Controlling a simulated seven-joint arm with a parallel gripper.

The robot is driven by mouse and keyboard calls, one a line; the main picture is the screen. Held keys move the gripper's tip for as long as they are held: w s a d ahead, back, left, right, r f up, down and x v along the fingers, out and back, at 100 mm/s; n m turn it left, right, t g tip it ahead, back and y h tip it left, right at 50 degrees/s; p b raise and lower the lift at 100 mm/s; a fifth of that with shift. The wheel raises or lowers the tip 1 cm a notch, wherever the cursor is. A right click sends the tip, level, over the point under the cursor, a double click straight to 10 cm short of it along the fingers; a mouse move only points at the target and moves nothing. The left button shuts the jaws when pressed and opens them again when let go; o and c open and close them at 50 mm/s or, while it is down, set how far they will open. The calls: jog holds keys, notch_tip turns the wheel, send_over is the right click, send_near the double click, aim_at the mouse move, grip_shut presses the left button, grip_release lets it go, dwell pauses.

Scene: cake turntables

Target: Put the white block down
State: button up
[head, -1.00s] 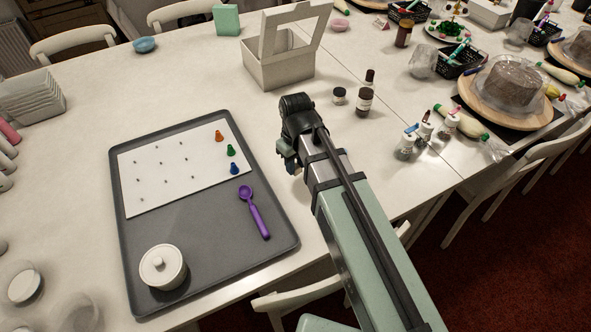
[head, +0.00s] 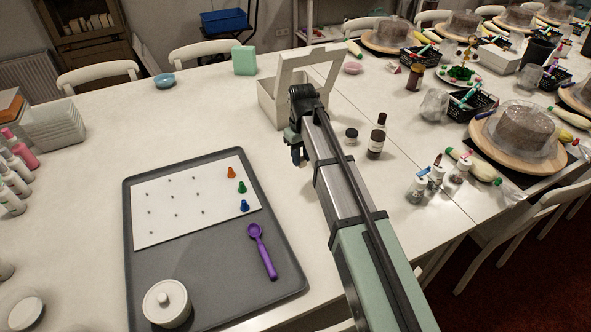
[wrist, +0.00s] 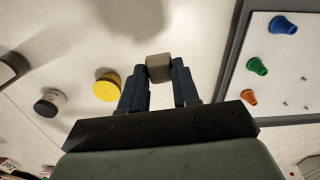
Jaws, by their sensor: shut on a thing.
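My gripper (wrist: 158,88) is shut on a small block (wrist: 160,66), which looks greyish beige in the shaded wrist view. The block sits between the fingertips, above the pale table; its height above it is hard to tell. In the head view my gripper (head: 297,153) is right of the tray's upper corner and in front of the white box. The block cannot be made out there.
A grey tray (head: 215,270) holds a white dotted sheet (head: 160,228), coloured pegs, a purple scoop (head: 262,250) and a lidded pot (head: 167,303). An open white box (head: 275,100) stands behind my gripper. A dark bottle (head: 376,140) and small jar (head: 351,137) stand to the right.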

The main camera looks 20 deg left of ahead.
jog(key=m, duration=0.1)
send_over(295, 168)
jog(key=shift+m, duration=0.3)
jog(key=shift+f, duration=4.75)
jog(key=shift+f, duration=0.1)
jog(key=o, duration=1)
notch_tip(295, 168, up, 12)
jog(key=shift+r, duration=0.15)
jog(key=shift+d, duration=0.1)
